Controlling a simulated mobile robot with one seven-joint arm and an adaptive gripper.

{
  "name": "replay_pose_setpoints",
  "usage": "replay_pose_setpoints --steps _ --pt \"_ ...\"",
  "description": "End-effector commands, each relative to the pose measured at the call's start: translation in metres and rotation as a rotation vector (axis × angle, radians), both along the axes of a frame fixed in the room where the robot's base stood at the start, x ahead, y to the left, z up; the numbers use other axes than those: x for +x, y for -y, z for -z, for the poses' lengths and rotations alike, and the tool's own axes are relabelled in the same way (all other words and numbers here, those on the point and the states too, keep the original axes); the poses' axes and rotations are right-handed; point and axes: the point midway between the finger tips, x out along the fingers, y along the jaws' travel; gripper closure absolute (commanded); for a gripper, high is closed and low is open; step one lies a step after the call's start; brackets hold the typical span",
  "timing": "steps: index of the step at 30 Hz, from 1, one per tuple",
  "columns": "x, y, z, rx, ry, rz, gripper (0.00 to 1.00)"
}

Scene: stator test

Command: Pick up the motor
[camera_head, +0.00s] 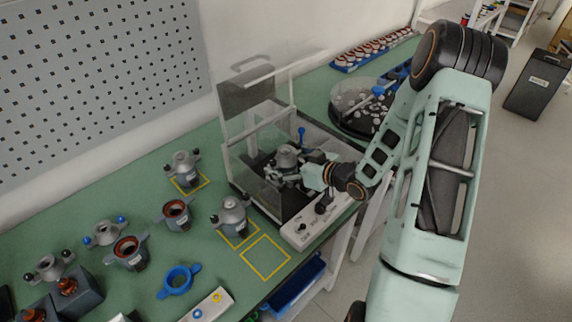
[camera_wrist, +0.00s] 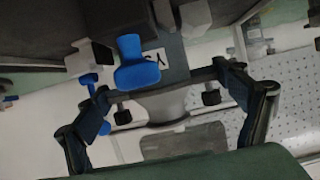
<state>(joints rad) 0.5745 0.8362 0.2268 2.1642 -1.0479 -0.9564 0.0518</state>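A grey motor (camera_head: 287,155) stands inside the clear-walled test rig (camera_head: 240,187). My gripper (camera_head: 283,174) reaches into the rig from the right, at the motor. In the wrist view, the grey motor body (camera_wrist: 165,104) with its side ears and black knobs lies between the two spread fingers of my gripper (camera_wrist: 165,88). The fingertips are close to the ear ends; whether they press on them cannot be told. A blue lever (camera_wrist: 137,66) of the rig stands beside the motor. Two similar grey motors (camera_head: 232,216) (camera_head: 185,168) stand on the green table in yellow-marked squares.
An empty yellow square (camera_head: 265,257) lies in front of the rig. Stator housings (camera_head: 176,215), a blue ring (camera_head: 178,281) and other parts occupy the table's left. A round clear-covered tray (camera_head: 362,106) stands right of the rig. The rig's walls and control panel (camera_head: 305,229) border my gripper closely.

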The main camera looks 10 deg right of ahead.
Motion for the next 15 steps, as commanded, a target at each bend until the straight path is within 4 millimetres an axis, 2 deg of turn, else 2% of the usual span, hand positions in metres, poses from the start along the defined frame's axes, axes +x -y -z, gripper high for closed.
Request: replay_pose_setpoints --steps 2,12,15 --pt "-0.0001 0.0002 -0.0001 0.000 0.000 0.000 0.24" --pt "-0.0002 0.0002 -0.0001 0.000 0.000 0.000 0.62" --pt "0.0009 -0.0001 -0.0023 0.001 0.005 -0.001 0.62"
